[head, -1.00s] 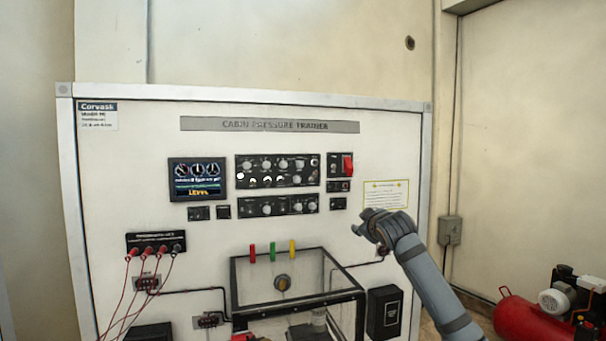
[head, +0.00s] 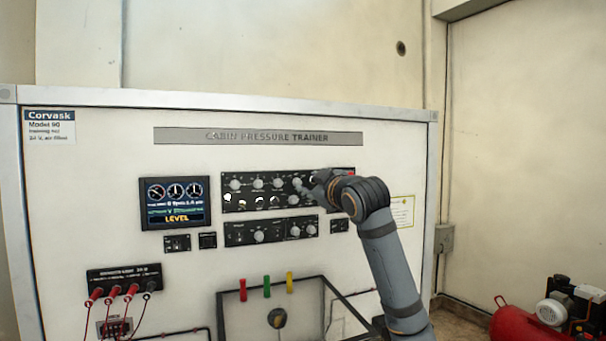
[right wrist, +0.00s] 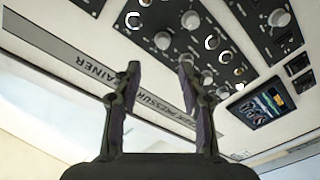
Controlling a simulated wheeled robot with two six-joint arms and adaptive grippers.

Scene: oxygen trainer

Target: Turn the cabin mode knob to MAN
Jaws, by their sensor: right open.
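The upper control panel (head: 268,191) carries rows of round knobs, some lit white. The lower panel (head: 245,233) has a larger grey knob (head: 259,236) and smaller knobs at its right. The labels are too small to read, so I cannot tell which knob is the cabin mode knob. My right gripper (head: 308,188) is in front of the right end of the upper panel and hides part of it. In the right wrist view the right gripper (right wrist: 160,66) is open, with nothing between its fingers; panel knobs (right wrist: 190,20) show beyond the tips. My left gripper is not in view.
The display (head: 175,203) reads LEVEL, left of the panels. Below are a clear-walled box (head: 236,312) with red, green and yellow upright pieces above, and a jack block (head: 124,277) with red leads. A red compressor (head: 520,322) stands at the right.

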